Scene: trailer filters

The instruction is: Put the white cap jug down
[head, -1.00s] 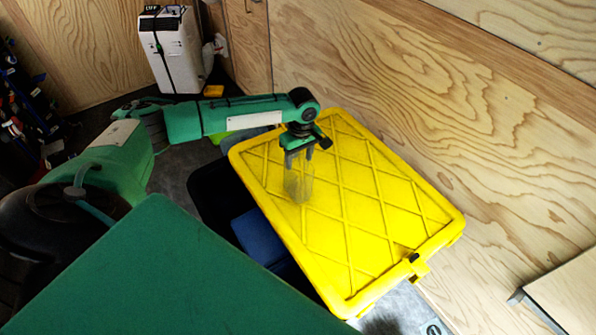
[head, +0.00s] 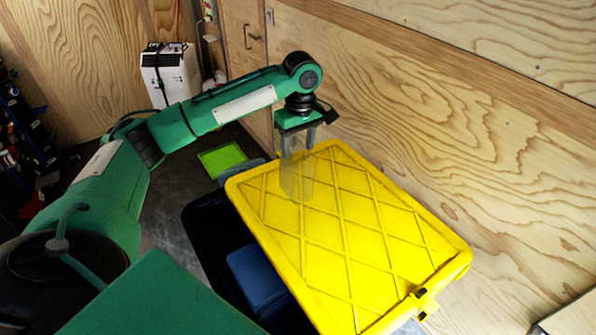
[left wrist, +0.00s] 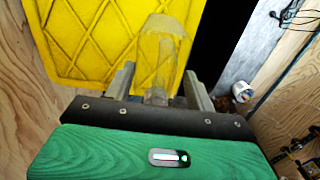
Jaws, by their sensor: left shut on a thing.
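My left gripper (head: 297,143) points down over the far left part of the yellow lid (head: 370,230). It is shut on the neck of a clear, see-through jug (head: 297,180), which hangs upright below the fingers. The left wrist view shows the jug (left wrist: 160,52) between the two fingers (left wrist: 158,85), with the yellow lid (left wrist: 85,40) behind it. No white cap can be made out. I cannot tell whether the jug's base touches the lid. My right gripper is not in view.
The yellow lid's ribbed top is otherwise clear. A dark bin (head: 205,225) with a blue box (head: 257,278) is left of it. A bright green tray (head: 222,160) lies on the floor behind. The plywood wall (head: 450,130) runs close along the lid's right side. A white appliance (head: 170,75) stands at the back.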

